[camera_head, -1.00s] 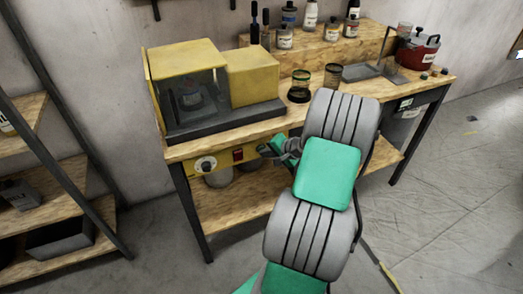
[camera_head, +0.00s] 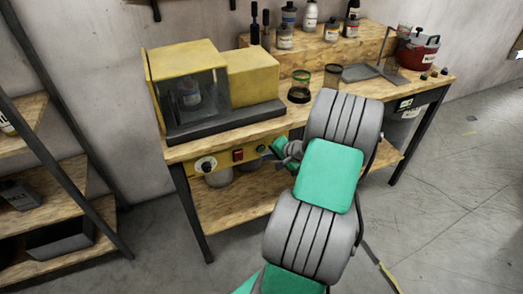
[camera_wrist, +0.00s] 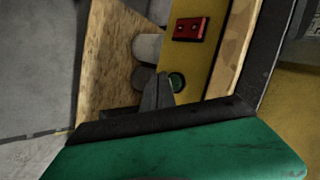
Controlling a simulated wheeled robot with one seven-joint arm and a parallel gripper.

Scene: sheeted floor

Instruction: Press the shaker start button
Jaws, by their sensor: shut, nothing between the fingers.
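The yellow shaker (camera_head: 253,75) stands on the workbench, with a clear-fronted chamber holding a vessel at its left. A yellow control panel (camera_head: 222,167) sits under the bench's front edge. It carries a white dial (camera_head: 206,164) and a red switch (camera_head: 238,156); the red switch also shows in the wrist view (camera_wrist: 190,28). A round green button (camera_wrist: 176,82) is on the panel in the wrist view. My gripper (camera_wrist: 160,82) is shut and empty, its dark fingertips beside the green button. Whether they touch it, I cannot tell. In the head view my arm hides the panel's right part.
The wooden workbench (camera_head: 240,130) has a lower shelf (camera_head: 235,205) with grey containers. A dark green-rimmed cup (camera_head: 299,88) stands right of the shaker. Bottles line the raised back shelf (camera_head: 320,48). A red pot (camera_head: 418,50) is at the right end. A rack (camera_head: 60,185) stands left.

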